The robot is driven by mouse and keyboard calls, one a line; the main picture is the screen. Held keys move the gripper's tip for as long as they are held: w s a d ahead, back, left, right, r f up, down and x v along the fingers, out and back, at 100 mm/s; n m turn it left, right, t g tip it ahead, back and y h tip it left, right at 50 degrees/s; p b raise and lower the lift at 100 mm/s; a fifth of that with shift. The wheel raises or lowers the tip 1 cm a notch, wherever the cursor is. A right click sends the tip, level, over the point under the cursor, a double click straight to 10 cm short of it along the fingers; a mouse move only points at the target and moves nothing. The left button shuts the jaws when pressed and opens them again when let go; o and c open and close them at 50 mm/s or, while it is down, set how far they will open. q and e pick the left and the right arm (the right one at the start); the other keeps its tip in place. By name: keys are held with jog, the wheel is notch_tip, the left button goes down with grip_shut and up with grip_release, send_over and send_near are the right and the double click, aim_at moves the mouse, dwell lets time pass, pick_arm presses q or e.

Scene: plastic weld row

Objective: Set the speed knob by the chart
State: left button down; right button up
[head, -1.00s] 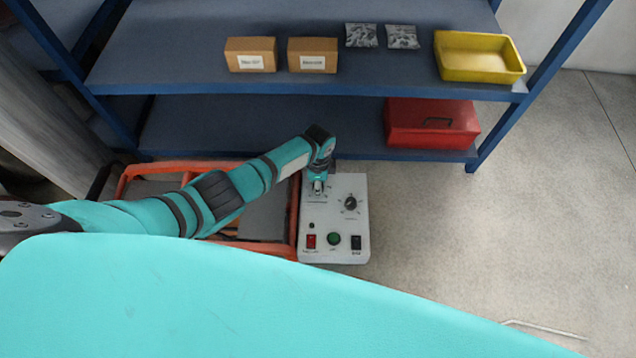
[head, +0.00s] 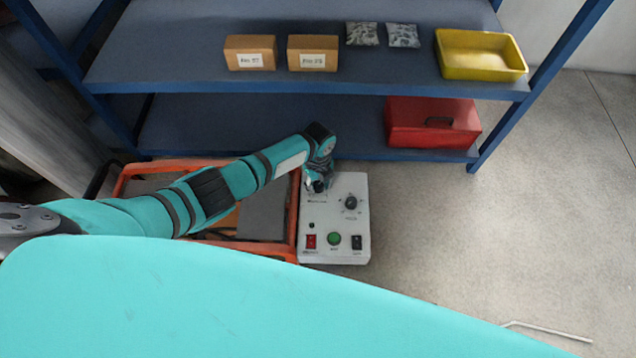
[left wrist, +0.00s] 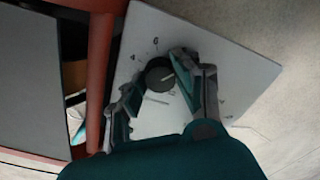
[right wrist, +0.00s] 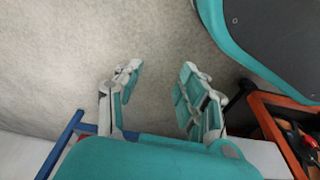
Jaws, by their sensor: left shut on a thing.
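A light grey control box (head: 345,228) stands at the front of the shelf, with a black knob (head: 351,202) at its upper right. My left gripper (head: 317,185) is over the upper left of the box and hides that part in the head view. I cannot make out a chart. My right gripper (right wrist: 157,88) is open and empty above bare floor.
The box also has a red switch (head: 311,241), a green button (head: 334,239) and a black switch (head: 356,242). An orange-framed cart (head: 293,225) adjoins its left. Behind are blue shelves (head: 310,88) with cartons, a yellow bin (head: 480,72) and a red case (head: 433,138).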

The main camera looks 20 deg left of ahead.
aim_at(318, 184)
pick_arm(q)
jog(key=m+b, duration=0.1)
jog(key=m, duration=0.3)
jog(key=shift+a, duration=0.1)
jog(key=shift+m+b, duration=0.35)
jog(key=shift+m, duration=1.35)
pick_arm(e)
notch_tip(318, 184, up, 6)
jog(key=w, duration=0.2)
jog(key=shift+w+a+f, duration=0.15)
jog(key=shift+w, duration=0.05)
pick_arm(q)
jog(key=shift+w, duration=0.1)
jog(key=c, duration=1)
grip_release()
jog(key=shift+o, duration=0.2)
jog(key=shift+r, duration=0.2)
notch_tip(318, 184, up, 12)
jog(key=shift+f, duration=0.15)
